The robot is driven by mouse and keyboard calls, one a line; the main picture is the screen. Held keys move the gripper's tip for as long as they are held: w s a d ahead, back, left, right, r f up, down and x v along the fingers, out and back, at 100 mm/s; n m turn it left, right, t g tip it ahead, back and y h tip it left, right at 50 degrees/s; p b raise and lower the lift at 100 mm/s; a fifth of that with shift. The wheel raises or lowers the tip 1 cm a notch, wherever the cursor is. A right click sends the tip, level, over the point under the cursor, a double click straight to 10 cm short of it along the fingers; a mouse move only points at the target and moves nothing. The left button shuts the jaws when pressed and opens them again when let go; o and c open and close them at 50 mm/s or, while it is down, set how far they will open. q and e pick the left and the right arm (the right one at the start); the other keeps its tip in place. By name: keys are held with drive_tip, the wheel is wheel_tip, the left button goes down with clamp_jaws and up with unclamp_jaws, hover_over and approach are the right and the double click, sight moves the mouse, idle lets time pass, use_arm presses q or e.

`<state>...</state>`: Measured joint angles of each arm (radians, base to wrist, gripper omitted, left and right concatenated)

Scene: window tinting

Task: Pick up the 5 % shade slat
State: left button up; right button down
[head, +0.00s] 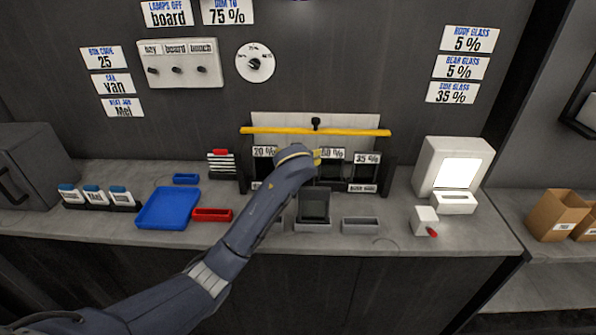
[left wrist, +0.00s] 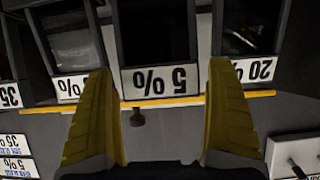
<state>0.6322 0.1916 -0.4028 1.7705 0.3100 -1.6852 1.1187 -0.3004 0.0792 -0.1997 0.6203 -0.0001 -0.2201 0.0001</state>
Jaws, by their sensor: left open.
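The slat rack (head: 385,180) stands against the back wall, with labels for 20 %, 50 % and 35 % showing. The 5 % place is hidden behind my left arm in the head view. In the left wrist view, which is upside down, the dark 5 % slat (left wrist: 153,30) sits in its framed slot above the 5 % label (left wrist: 160,80). My left gripper (left wrist: 161,70) is open, its yellow fingers on either side of that label, with nothing held. In the head view only a bit of my left gripper (head: 317,156) shows. My right gripper is out of view.
A yellow bar (head: 350,132) runs across the rack top. On the bench are a blue tray (head: 168,208), a red tray (head: 212,215), a dark block in a grey holder (head: 314,225), a grey tray (head: 361,225) and a lit white device (head: 455,170).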

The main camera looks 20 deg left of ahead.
use_arm(q)
drive_tip(key=shift+w, duration=0.15)
drive_tip(key=c, duration=1.2)
